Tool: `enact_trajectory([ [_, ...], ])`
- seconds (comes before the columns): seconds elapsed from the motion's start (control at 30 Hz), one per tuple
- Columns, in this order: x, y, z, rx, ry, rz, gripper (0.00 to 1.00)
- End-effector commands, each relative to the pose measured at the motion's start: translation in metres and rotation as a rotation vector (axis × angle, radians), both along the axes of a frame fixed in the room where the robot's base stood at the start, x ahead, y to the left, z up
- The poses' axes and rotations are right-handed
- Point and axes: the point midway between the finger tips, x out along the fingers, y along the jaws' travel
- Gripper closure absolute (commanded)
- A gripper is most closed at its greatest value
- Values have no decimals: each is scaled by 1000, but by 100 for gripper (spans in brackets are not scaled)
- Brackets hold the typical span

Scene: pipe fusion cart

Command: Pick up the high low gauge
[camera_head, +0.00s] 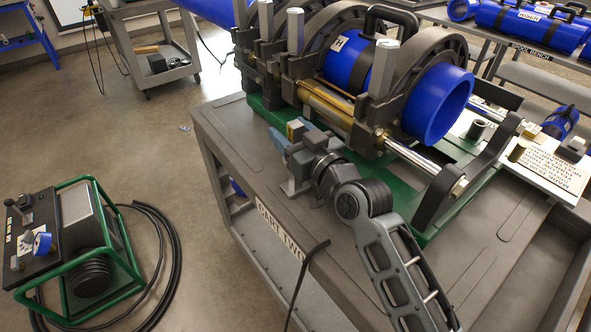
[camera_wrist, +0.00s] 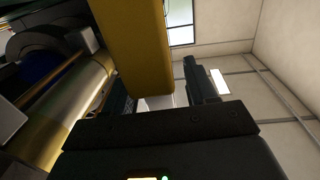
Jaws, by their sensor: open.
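A small yellow piece (camera_head: 291,130) shows between the blue fingers of my gripper (camera_head: 291,132) in the head view, mostly hidden. In the wrist view a large yellow block (camera_wrist: 131,45) reaches down from the top into the gap between the fingers of my gripper (camera_wrist: 155,85). It may be the high low gauge, but no label or scale shows. My gripper is open, with a finger on either side of the block. I cannot tell whether either finger touches it.
The fusion machine (camera_head: 343,124), with blue pipe (camera_head: 440,103) in its clamps, stands close behind my gripper on the cart (camera_head: 237,151). A white board with printed text (camera_head: 541,166) lies at right. A green-framed pump unit (camera_head: 110,225) with black hoses stands on the floor at left.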

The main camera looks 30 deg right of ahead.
Motion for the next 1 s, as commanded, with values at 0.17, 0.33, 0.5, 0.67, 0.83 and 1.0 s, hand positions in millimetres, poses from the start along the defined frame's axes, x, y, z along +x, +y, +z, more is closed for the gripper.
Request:
enact_trajectory([
  [0.17, 1, 0, 0, -1, 0, 0, 44],
  [0.33, 1, 0, 0, 0, 0, 0, 53],
  [0.5, 1, 0, 0, 0, 0, 0, 69],
  [0.67, 1, 0, 0, 0, 0, 0, 85],
  [0.83, 1, 0, 0, 0, 0, 0, 100],
  [1.0, 1, 0, 0, 0, 0, 0, 100],
])
